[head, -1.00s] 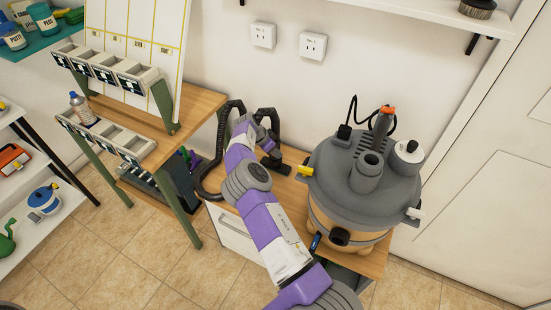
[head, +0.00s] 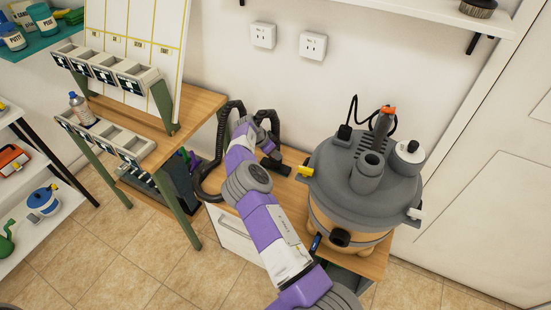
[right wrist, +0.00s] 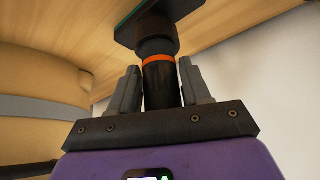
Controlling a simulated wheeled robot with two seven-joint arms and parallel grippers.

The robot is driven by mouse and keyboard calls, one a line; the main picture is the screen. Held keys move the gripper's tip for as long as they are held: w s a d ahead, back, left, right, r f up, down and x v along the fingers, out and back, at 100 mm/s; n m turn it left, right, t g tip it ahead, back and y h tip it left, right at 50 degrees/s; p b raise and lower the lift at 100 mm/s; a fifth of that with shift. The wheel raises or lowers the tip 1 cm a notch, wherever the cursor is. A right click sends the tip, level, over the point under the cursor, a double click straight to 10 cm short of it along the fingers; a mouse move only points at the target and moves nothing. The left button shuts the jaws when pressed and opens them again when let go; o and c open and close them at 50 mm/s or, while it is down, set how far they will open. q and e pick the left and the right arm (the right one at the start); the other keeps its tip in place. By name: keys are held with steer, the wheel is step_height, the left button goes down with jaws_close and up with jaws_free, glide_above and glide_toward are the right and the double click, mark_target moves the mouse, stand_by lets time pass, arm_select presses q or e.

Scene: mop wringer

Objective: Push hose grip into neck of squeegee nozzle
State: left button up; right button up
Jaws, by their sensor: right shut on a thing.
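In the right wrist view my right gripper (right wrist: 160,80) is shut on the hose grip (right wrist: 162,88), a black tube with an orange ring near its end. The squeegee nozzle (right wrist: 155,22) is straight ahead, black, with a wider neck in line with the grip. The orange ring sits right at the neck's mouth; how deep the tube goes inside is hidden. In the head view my purple and white right arm covers most of the gripper. The black nozzle (head: 276,167) lies on the wooden bench beyond it. My left gripper is not in view.
The grey-lidded vacuum drum (head: 365,175) stands right of my arm on the wooden bench. The black hose (head: 213,160) loops left of my arm. A wooden shelf unit (head: 195,105) with small bins stands at left. The white wall is close behind.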

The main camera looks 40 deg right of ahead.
steer(key=o, duration=1.1)
steer(key=p+v, duration=0.2)
steer(key=v, duration=0.5)
steer(key=shift+r, duration=0.3)
